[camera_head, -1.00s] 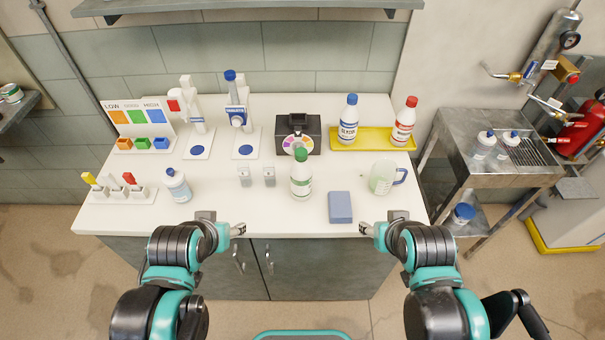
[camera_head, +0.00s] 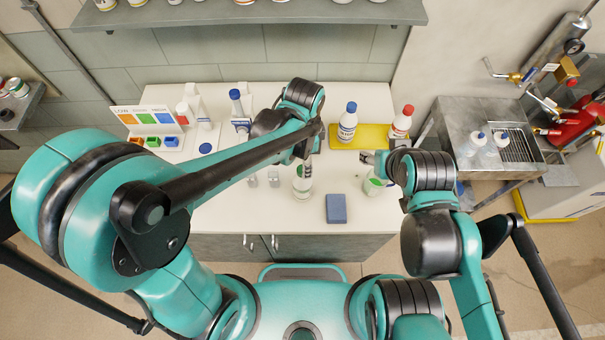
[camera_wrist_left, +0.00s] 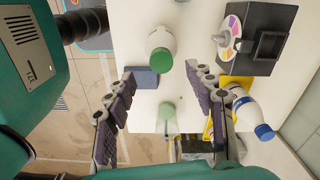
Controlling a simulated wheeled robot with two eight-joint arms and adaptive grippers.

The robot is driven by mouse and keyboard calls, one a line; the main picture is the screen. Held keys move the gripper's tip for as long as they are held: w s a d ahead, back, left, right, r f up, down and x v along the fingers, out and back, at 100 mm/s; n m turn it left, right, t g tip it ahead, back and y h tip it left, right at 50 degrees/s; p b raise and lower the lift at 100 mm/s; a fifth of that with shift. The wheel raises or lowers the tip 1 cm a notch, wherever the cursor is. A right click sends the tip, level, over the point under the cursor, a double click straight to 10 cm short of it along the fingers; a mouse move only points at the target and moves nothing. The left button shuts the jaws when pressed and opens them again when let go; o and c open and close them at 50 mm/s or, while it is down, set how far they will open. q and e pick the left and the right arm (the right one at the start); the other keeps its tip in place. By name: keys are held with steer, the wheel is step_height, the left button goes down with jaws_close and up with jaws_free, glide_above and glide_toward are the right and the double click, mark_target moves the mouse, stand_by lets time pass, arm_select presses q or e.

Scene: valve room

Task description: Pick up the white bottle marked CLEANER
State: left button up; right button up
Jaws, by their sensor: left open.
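A white bottle with a green cap and green label stands upright near the middle of the bench (camera_head: 302,190); its label is too small to read. It also shows in the left wrist view (camera_wrist_left: 160,43), its green cap toward the space between the finger ends. My left gripper (camera_head: 306,165) is open and empty above the bottle, partly covering it in the head view; its two fingers show in the left wrist view (camera_wrist_left: 161,78). My right gripper (camera_head: 369,157) is beside the jug; its jaws are too small to judge.
A blue sponge-like block (camera_head: 336,209) lies in front of the bottle. A jug with green liquid (camera_head: 373,186) stands to the right. A black box (camera_wrist_left: 268,45) is close by.

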mark_target(302, 183)
arm_select(q)
step_height(302, 183, down, 7)
steer(key=shift+a+b, duration=0.15)
steer(key=shift+b, duration=0.25)
jaws_close()
